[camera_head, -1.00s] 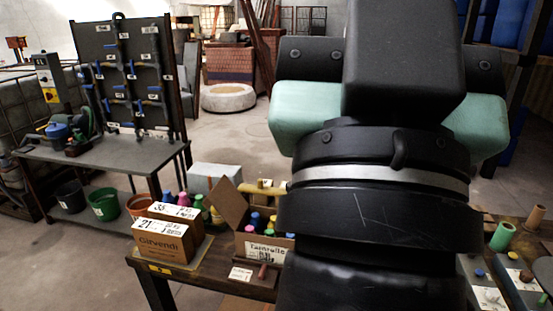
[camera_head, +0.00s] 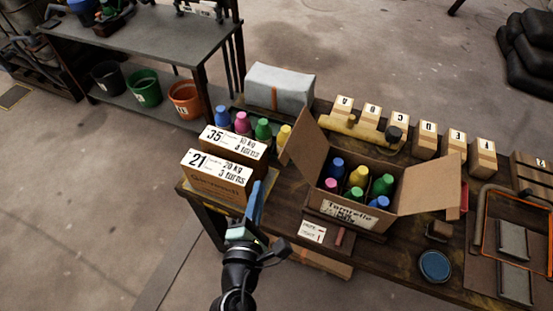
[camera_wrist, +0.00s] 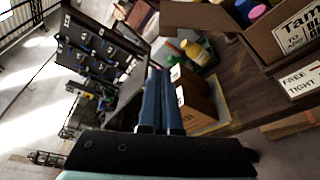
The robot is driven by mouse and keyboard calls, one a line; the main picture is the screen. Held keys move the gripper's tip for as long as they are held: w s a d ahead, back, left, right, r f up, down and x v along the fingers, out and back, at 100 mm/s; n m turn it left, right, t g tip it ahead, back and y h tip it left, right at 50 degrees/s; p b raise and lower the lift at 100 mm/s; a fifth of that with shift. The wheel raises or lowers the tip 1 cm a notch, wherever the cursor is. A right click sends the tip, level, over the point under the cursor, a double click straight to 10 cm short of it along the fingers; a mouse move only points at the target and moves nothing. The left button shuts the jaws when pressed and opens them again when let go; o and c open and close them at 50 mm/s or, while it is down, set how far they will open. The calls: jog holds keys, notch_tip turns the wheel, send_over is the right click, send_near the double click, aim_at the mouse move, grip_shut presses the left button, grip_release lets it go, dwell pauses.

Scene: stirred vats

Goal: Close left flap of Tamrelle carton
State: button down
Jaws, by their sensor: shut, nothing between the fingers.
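The Tamrelle carton (camera_head: 347,211) stands open on the bench, with several coloured bottles inside. Its left flap (camera_head: 304,138) stands up and leans outward to the left. Its right flap (camera_head: 430,184) spreads out to the right. My gripper (camera_head: 260,190) is shut and empty, its blue fingers together, left of the carton near the bench's front edge and apart from the flap. In the wrist view the shut fingers (camera_wrist: 161,85) point toward the bench, and the carton (camera_wrist: 283,35) shows at the upper right, with a flap (camera_wrist: 200,16) reaching left.
Two stacked-looking brown boxes (camera_head: 215,182) stand left of the carton, close to my gripper. Several bottles (camera_head: 263,129) and a grey-white block (camera_head: 279,89) stand behind. A label card (camera_head: 312,231) lies in front. A blue round lid (camera_head: 435,265) lies to the right.

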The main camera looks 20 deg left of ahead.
jog(key=w+p, duration=0.4)
jog(key=w, duration=0.4)
jog(key=shift+w+d+f+n, duration=0.15)
jog(key=shift+d+f+n, duration=0.15)
jog(key=shift+d+f, duration=0.15)
jog(key=shift+d+r, duration=0.1)
dwell(0.4)
